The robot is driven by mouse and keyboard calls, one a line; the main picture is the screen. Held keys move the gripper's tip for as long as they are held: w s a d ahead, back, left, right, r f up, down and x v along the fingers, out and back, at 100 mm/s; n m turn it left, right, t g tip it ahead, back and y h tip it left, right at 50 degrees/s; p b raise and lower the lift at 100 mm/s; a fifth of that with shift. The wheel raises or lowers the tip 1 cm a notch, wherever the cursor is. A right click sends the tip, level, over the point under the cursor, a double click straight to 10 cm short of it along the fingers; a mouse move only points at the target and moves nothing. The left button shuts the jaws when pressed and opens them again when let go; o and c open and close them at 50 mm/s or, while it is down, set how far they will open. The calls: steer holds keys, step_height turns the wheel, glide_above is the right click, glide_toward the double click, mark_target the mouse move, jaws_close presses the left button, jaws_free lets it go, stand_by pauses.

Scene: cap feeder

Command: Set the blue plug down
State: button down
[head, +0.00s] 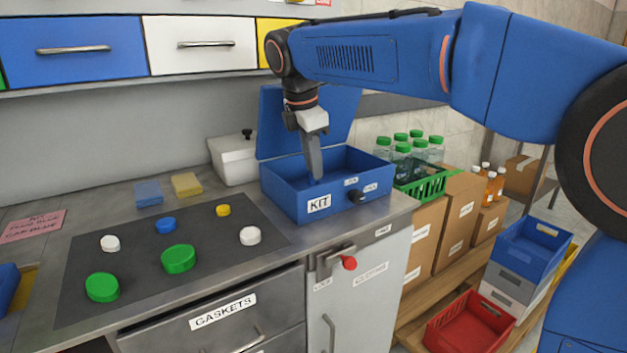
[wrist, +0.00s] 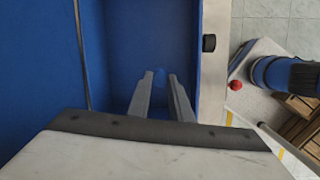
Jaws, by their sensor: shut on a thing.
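The blue plug (wrist: 159,77) shows as a small rounded blue shape between my fingertips in the wrist view. It is hard to tell from the blue box floor behind it. My gripper (head: 316,178) points down inside the open blue KIT box (head: 283,195), and is shut on the plug. In the head view the plug cannot be made out at the fingertips. Whether the plug touches the box floor is not clear. The box lid (head: 345,118) stands open at the back.
Left of the box, a dark mat (head: 205,258) bears several white, green, blue and yellow caps. A crate of green-capped bottles (head: 428,187) stands to the right.

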mark_target(313, 184)
steer(key=shift+f, duration=2.1)
steer(key=shift+f, duration=0.1)
steer(key=c, duration=1.6)
jaws_free()
steer(key=v, duration=1.2)
